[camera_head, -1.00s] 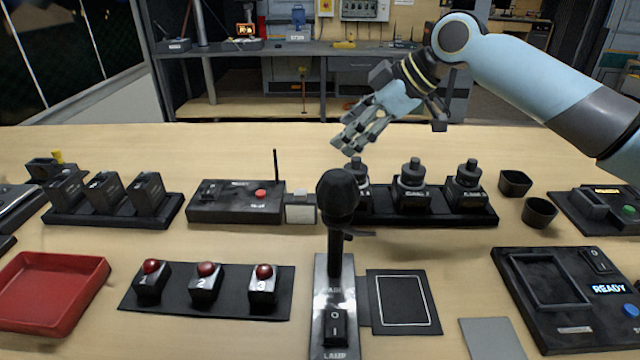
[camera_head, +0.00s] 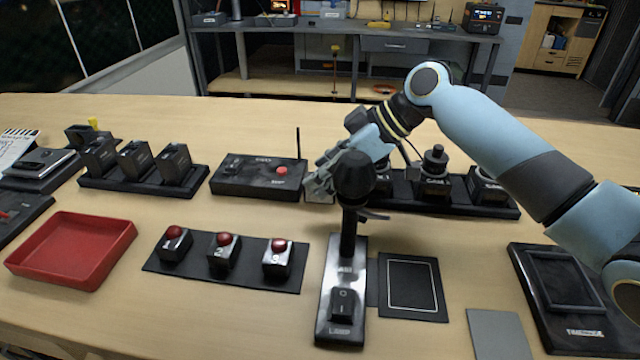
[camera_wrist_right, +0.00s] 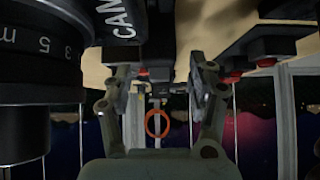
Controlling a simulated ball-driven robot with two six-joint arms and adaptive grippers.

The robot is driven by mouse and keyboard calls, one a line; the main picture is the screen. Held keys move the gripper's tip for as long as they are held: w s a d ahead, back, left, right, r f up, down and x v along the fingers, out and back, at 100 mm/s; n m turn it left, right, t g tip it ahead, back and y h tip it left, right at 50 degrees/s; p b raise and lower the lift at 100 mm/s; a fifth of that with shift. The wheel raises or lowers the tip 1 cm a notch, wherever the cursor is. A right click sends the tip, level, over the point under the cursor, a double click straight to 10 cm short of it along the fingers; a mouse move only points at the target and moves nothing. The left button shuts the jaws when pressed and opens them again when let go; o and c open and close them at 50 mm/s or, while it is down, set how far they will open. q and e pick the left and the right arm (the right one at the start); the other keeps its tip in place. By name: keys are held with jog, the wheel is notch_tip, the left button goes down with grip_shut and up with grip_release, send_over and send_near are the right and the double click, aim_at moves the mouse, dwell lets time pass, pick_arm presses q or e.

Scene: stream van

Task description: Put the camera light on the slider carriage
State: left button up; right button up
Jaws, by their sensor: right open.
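A small pale square block, possibly the camera light (camera_head: 320,197), stands at the right end of the black antenna box, mostly hidden by my right gripper. My right gripper (camera_head: 320,180) is at this block in the head view, behind the black-headed stand. Its fingers are spread apart in the wrist view (camera_wrist_right: 158,95), with no object clearly held between them. I cannot tell whether they touch the block. I cannot pick out the slider carriage for certain. My left gripper is not in view.
The black-headed lamp stand (camera_head: 347,255) stands in front of my right gripper. A rack of black lens-like pieces (camera_head: 436,172) is close on its right. The antenna box (camera_head: 258,174) is on its left. Red-topped blocks (camera_head: 223,250) and a red tray (camera_head: 72,248) are nearer.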

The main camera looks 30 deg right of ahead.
jog(key=shift+w+a+f, duration=0.2)
jog(key=shift+f, duration=0.15)
jog(key=shift+c, duration=0.4)
grip_shut()
jog(key=shift+r, duration=0.1)
